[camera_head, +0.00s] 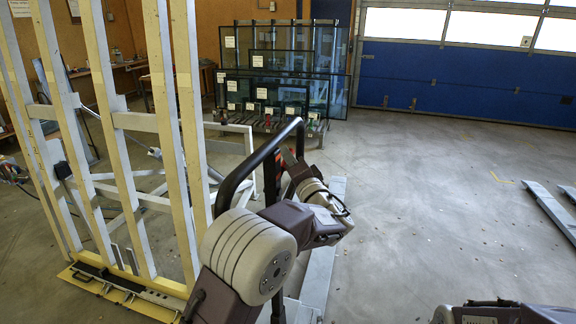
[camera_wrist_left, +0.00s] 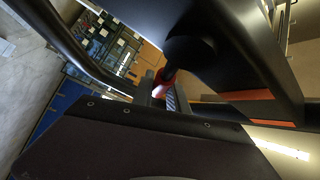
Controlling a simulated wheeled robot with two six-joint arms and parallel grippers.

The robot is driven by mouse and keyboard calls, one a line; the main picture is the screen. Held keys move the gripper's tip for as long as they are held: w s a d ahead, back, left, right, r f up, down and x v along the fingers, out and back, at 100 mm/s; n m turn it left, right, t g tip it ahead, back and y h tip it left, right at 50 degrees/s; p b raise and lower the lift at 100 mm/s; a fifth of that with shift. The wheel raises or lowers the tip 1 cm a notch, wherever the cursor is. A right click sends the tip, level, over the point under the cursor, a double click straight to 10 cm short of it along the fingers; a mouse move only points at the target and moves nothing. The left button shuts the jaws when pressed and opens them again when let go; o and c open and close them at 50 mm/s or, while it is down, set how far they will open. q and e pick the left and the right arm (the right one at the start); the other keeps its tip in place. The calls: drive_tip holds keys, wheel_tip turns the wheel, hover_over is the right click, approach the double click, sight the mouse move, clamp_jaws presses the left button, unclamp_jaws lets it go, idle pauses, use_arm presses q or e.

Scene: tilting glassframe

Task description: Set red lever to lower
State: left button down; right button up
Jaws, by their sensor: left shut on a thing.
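The red lever shows as a small red piece (camera_wrist_left: 162,84) in the middle of the left wrist view, between the dark parts of my left gripper. My left gripper (camera_head: 275,168) is in the middle of the head view, beside a black bent bar (camera_head: 248,160). It is shut on the red lever, and its fingers hide most of it. A striped grey part (camera_wrist_left: 171,101) shows just below the red piece. In the head view the lever cannot be told apart from the gripper's dark and orange parts. My right gripper is out of view.
A tall frame with yellow-faced uprights (camera_head: 160,120) stands at the left on a yellow base (camera_head: 120,299). A rack of glass panes (camera_head: 285,70) is at the back. Metal rails (camera_head: 552,210) lie on the floor at the right. The floor at centre right is clear.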

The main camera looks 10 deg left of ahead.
use_arm(q)
drive_tip(key=c, duration=1.3)
unclamp_jaws()
drive_tip(key=shift+s, duration=0.1)
drive_tip(key=shift+s+d, duration=0.25)
drive_tip(key=b+v, duration=0.2)
drive_tip(key=v, duration=0.6)
drive_tip(key=shift+s, duration=0.2)
drive_tip(key=shift+f, duration=0.1)
